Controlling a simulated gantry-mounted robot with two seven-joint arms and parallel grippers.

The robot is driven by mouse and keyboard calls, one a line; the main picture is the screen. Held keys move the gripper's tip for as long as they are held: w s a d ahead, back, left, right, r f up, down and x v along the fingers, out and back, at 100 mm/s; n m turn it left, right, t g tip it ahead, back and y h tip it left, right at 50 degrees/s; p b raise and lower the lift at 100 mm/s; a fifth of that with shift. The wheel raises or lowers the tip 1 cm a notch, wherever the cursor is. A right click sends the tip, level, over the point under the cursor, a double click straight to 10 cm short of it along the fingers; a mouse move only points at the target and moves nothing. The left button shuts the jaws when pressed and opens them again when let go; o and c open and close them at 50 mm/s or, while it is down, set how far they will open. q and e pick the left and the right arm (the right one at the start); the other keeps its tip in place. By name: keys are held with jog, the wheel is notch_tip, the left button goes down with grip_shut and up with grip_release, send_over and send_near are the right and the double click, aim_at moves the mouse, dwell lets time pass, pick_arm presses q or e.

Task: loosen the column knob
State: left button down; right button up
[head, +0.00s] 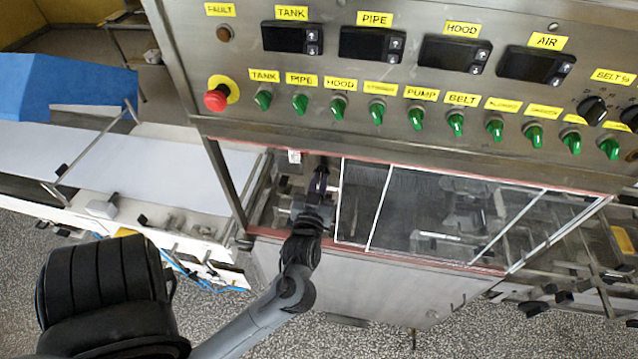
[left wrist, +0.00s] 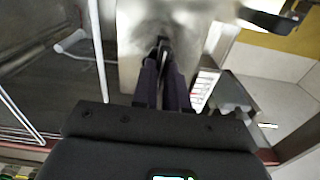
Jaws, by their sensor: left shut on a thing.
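My left gripper (head: 319,180) reaches in from below, through the open left part of the machine's front, beside the clear guard panels. In the left wrist view its two dark fingers (left wrist: 163,48) converge against a bright metal column (left wrist: 136,28). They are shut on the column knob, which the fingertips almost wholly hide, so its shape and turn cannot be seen. My right gripper is in neither view.
A control panel (head: 400,90) with green switches and a red stop button (head: 216,99) overhangs the opening. Clear guard panels with white edges (head: 372,205) stand just right of my gripper. A white conveyor belt (head: 110,160) lies to the left.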

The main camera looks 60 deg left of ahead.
pick_arm(q)
jog(key=shift+n, duration=0.3)
jog(key=c, duration=1.2)
grip_release()
jog(key=shift+o, duration=0.2)
